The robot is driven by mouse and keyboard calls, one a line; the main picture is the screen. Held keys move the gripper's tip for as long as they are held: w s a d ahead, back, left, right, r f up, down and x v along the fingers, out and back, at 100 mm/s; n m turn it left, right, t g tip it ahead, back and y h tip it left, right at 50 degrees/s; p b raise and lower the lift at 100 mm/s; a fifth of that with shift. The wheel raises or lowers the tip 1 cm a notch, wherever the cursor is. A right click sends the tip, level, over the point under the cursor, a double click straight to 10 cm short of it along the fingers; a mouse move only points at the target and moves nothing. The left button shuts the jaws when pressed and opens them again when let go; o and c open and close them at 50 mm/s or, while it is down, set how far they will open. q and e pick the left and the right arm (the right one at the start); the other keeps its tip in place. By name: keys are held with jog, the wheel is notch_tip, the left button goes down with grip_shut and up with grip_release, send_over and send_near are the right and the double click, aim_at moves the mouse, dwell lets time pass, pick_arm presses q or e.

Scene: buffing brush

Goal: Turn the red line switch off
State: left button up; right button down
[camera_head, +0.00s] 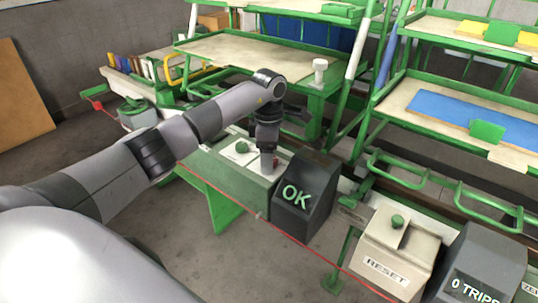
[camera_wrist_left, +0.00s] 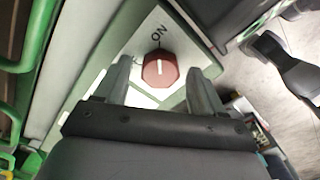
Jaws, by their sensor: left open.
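The red line switch (camera_wrist_left: 160,69) is a faceted red knob with a white pointer line, on a pale plate marked ON. Its pointer line stands nearly upright in the left wrist view, towards the ON lettering. Another mark beside the left finger is mostly hidden. My left gripper (camera_wrist_left: 162,88) is open, with one finger on each side of the knob and gaps showing between. In the head view my left gripper (camera_head: 268,168) points down over the green box (camera_head: 228,172), and its wrist hides most of the switch. My right gripper is in neither view.
A green knob (camera_head: 242,147) sits on the box's top. Further right are a RESET box (camera_head: 388,262) and a TRIPS display (camera_head: 480,265). A red cord (camera_head: 235,204) runs along the front. Green shelving stands behind.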

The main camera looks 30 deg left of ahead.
pick_arm(q)
jog(key=c, duration=1.1)
jog(key=shift+o, duration=0.2)
